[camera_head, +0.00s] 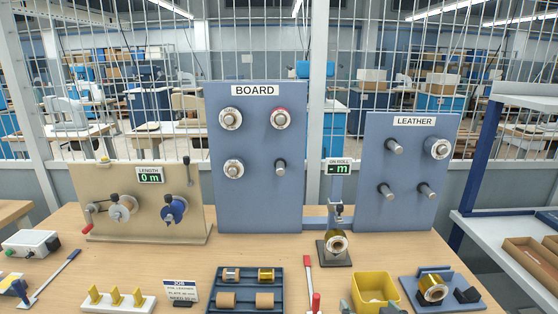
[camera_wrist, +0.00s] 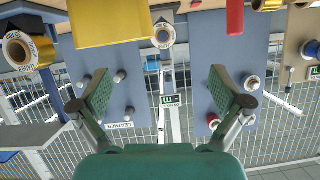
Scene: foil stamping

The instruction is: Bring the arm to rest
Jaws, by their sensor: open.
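My gripper (camera_wrist: 164,92) shows in the wrist view with its two green-padded fingers spread wide apart. Nothing is between the fingers. The wrist view is upside down, with the bench at its top and the boards beyond the fingers. The fingers look clear of the boards and the bench things.
The bench (camera_head: 140,262) bears a length machine (camera_head: 140,180), a BOARD panel (camera_head: 258,195), a LEATHER panel (camera_head: 410,185), a roll stand (camera_head: 336,243), a blue tray (camera_head: 246,287), a yellow bin (camera_head: 375,288) and a gold roll (camera_head: 433,288). Shelves (camera_head: 500,235) stand right.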

